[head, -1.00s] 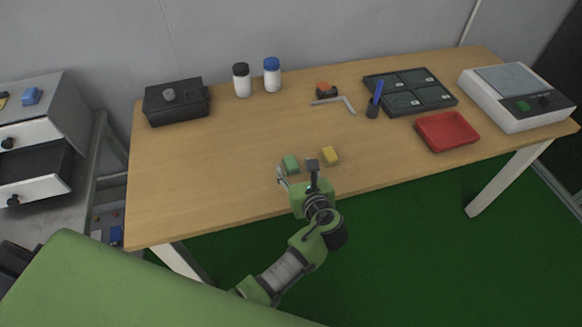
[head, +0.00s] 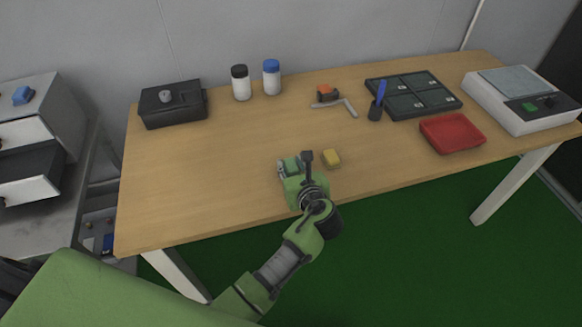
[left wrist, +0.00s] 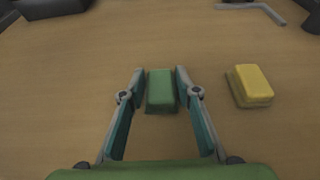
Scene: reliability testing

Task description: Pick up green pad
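The green pad (head: 291,163) lies on the wooden table near its front edge. My left gripper (head: 294,164) is at the pad, with one finger on each side of it. In the left wrist view the green pad (left wrist: 161,91) sits between the fingertips of my left gripper (left wrist: 161,82). The fingers are open; a narrow gap shows on the left side, and contact on the right cannot be told. My right gripper is not in view.
A yellow pad (head: 332,158) lies just right of the gripper. A red tray (head: 451,134), dark compartment tray (head: 412,94), scale (head: 522,98), two bottles (head: 256,80) and black box (head: 173,104) stand farther off. The table's left middle is clear.

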